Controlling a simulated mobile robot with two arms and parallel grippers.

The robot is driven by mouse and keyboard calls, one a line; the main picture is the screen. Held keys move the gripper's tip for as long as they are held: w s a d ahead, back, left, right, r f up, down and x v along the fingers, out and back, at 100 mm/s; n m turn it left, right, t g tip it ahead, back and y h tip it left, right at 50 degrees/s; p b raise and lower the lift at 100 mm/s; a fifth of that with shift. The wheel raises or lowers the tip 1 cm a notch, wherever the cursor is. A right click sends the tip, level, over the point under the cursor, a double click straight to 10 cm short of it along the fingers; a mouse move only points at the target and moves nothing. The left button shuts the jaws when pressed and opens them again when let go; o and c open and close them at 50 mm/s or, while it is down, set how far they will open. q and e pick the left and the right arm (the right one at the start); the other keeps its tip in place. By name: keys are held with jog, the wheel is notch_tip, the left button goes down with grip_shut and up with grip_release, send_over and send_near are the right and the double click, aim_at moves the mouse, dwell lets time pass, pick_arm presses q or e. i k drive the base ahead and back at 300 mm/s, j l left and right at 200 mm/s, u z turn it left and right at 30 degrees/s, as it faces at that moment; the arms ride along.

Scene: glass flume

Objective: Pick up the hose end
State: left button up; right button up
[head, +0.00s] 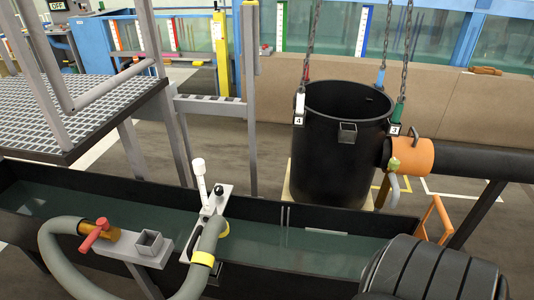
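A thick grey-green hose (61,262) loops at the lower left, from a brass fitting with a red handle (95,234) down past the bottom edge of the picture. Neither of my grippers shows.
A long black trough (60,179) with greenish water crosses the front. A black bucket (340,150) hangs on chains behind it. An orange-collared black pipe (470,160) is at right, a grated platform (70,115) at upper left. A dark ribbed body fills the lower right.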

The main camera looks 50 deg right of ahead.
aim_at(217, 227)
jog(key=l+z, duration=0.1)
jog(key=z, duration=0.8)
jog(key=l+u, duration=0.35)
jog(key=i+l+u, duration=0.1)
jog(key=u, duration=0.25)
